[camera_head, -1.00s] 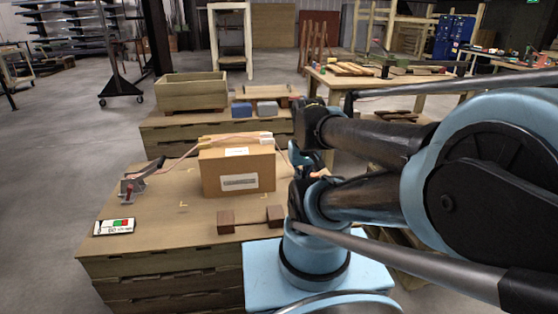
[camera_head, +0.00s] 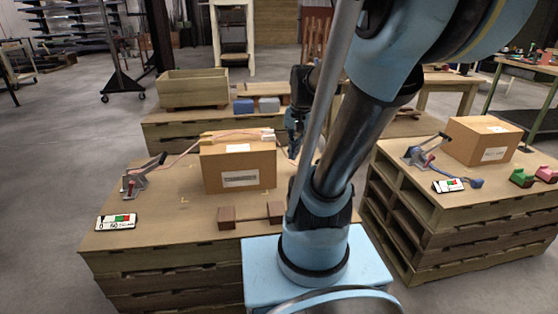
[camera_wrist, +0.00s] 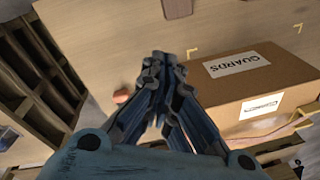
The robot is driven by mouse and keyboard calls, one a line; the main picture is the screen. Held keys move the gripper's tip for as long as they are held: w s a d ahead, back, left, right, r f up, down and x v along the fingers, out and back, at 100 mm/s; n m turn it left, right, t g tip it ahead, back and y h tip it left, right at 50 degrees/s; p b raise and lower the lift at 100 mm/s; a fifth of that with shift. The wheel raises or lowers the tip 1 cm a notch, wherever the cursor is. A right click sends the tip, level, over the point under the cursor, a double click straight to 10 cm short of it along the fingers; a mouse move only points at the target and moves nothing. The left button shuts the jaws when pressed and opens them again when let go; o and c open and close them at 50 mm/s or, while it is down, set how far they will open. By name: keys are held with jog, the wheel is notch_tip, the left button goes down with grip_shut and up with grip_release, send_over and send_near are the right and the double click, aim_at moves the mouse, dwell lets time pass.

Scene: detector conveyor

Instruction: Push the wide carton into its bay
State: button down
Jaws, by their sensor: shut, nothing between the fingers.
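A brown carton (camera_head: 226,178) stands upright on the near pallet-top table, with a printed label on its front; it also shows in the wrist view (camera_wrist: 235,97), where one label reads "GUARDS". Yellow corner marks (camera_head: 184,200) lie on the tabletop in front of it; two show in the wrist view (camera_wrist: 190,56). My gripper (camera_head: 292,150) is beside the carton's right end, partly hidden by my arm. In the wrist view my gripper (camera_wrist: 163,58) is shut and empty, pointing down left of the carton. I cannot tell whether it touches the carton.
Two dark wooden blocks (camera_head: 227,218) joined by a bar lie in front of the carton. A ratchet tool (camera_head: 137,180) with a strap and a small display (camera_head: 116,222) are at the left. A second carton (camera_head: 475,142) stands on the right table. An open crate (camera_head: 193,88) stands behind.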

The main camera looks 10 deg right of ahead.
jog(key=w+d+f+m+y, duration=0.1)
jog(key=w+d+f+m, duration=0.2)
jog(key=w, duration=0.6)
jog(key=w+d+f+m+g+y, duration=0.1)
jog(key=w+f+m, duration=0.3)
jog(key=w, duration=0.5)
jog(key=w+d+f+m+y, duration=0.1)
jog(key=w+d+f+m, duration=0.15)
jog(key=w+m, duration=0.45)
jog(key=shift+n, duration=0.7)
jog(key=x, duration=0.6)
jog(key=w+x, duration=0.1)
jog(key=x, duration=0.2)
jog(key=shift+f, duration=0.25)
jog(key=shift+a, duration=2)
jog(key=shift+r, duration=0.1)
